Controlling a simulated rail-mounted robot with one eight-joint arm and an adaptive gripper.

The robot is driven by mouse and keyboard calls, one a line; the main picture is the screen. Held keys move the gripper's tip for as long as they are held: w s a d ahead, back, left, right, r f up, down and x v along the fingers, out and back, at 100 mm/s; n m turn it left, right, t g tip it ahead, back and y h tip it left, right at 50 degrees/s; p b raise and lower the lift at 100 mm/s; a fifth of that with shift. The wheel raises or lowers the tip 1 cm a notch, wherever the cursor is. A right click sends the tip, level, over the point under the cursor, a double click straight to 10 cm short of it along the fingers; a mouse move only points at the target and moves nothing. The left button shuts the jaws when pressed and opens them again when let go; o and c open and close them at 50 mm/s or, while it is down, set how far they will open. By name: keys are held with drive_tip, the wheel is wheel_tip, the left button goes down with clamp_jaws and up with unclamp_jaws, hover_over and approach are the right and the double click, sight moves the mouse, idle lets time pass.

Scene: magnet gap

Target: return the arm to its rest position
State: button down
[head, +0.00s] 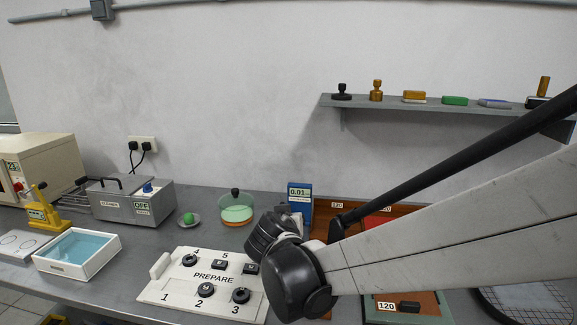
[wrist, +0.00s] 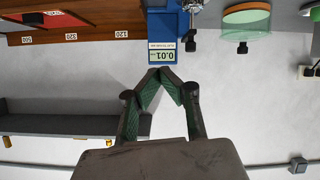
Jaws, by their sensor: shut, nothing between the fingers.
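My gripper (wrist: 160,75) is shut and empty in the wrist view, its two fingertips meeting in a point. That view is upside down, and the fingertips appear just below the blue meter (wrist: 163,38) reading 0.01, with bare wall around them. In the head view my arm (head: 430,225) reaches in from the right edge to a black joint above the bench. My gripper cannot be made out clearly there. The blue meter (head: 299,197) stands at the back of the bench, just behind the black joint.
A white panel marked PREPARE (head: 213,278) lies under the arm's left side. A shelf (head: 440,102) with stamps and blocks runs along the wall at upper right. A glass dish (head: 236,208), grey bath (head: 125,200) and blue tray (head: 76,250) stand left.

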drive_tip(key=s+d+r+g, duration=0.2)
drive_tip(key=s+d+g, duration=0.1)
drive_tip(key=s+d, duration=1.05)
drive_tip(key=s+d+f+g+y, duration=0.1)
drive_tip(key=s+d, duration=0.2)
drive_tip(key=s, duration=0.5)
drive_tip(key=s+d+f+g+y, duration=0.1)
drive_tip(key=s+d+f, duration=0.1)
drive_tip(key=s, duration=0.5)
drive_tip(key=shift+s+d+f+g, duration=0.25)
drive_tip(key=shift+s+d+g, duration=0.15)
drive_tip(key=shift+d, duration=0.45)
